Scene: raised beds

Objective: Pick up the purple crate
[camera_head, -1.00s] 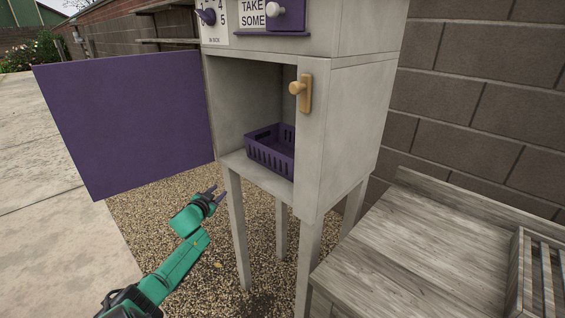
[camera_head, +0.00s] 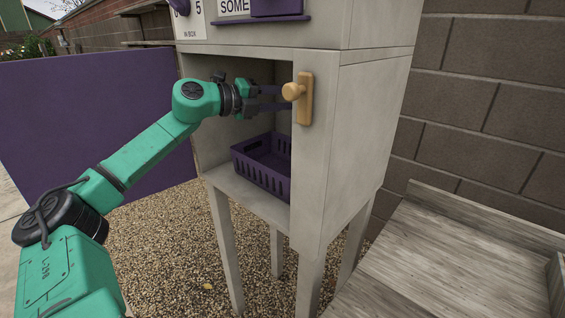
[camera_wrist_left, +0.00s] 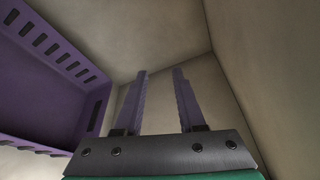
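The purple crate (camera_head: 262,168) sits on the floor of the pale cabinet's open compartment, its right end hidden behind the front panel. It also shows at the left of the left wrist view (camera_wrist_left: 45,85). My left gripper (camera_head: 284,98) reaches in at the compartment's opening, above the crate and apart from it. In the left wrist view its two fingers (camera_wrist_left: 160,90) stand apart with nothing between them. My right gripper is in neither view.
The cabinet (camera_head: 350,150) stands on legs over gravel. A wooden knob (camera_head: 296,92) is on its front panel, close to the left gripper. The open purple door (camera_head: 60,140) stands at left. A grey wooden bench (camera_head: 440,260) is at lower right.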

